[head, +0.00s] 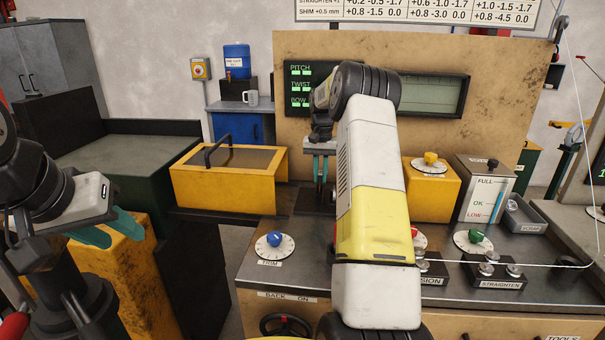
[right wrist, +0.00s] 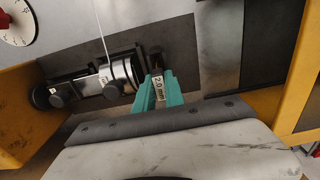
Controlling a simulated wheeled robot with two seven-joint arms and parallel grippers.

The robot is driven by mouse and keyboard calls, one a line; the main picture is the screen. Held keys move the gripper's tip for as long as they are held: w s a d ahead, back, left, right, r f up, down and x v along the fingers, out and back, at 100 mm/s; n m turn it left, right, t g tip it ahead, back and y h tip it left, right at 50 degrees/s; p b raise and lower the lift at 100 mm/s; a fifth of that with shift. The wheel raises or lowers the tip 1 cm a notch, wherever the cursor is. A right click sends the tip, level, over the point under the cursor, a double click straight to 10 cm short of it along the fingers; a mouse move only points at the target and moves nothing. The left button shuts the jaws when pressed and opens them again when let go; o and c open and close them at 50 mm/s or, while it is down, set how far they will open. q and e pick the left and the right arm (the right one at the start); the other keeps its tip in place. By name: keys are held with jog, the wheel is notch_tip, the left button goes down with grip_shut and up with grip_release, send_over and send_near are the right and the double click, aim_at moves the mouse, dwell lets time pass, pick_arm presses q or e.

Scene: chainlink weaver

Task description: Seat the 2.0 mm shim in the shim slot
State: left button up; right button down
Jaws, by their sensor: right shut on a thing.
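In the head view my right gripper (head: 320,169) points down behind my forearm, and the shim is not distinguishable. My left gripper (head: 106,231) is at the far left, its teal fingers apart and empty.
A yellow box with a black handle (head: 228,175) stands left of the right gripper. A blue TRIM knob (head: 274,239), yellow knob box (head: 430,185), level gauge (head: 486,190) and straightener rollers (head: 490,268) occupy the bench. A thin wire crosses the right side.

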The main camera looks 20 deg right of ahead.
jog(key=shift+f, duration=0.35)
dwell(0.5)
jog(key=c, duration=1.3)
grip_release()
jog(key=shift+c, duration=0.2)
jog(key=shift+r, duration=0.1)
jog(key=shift+r, duration=3.9)
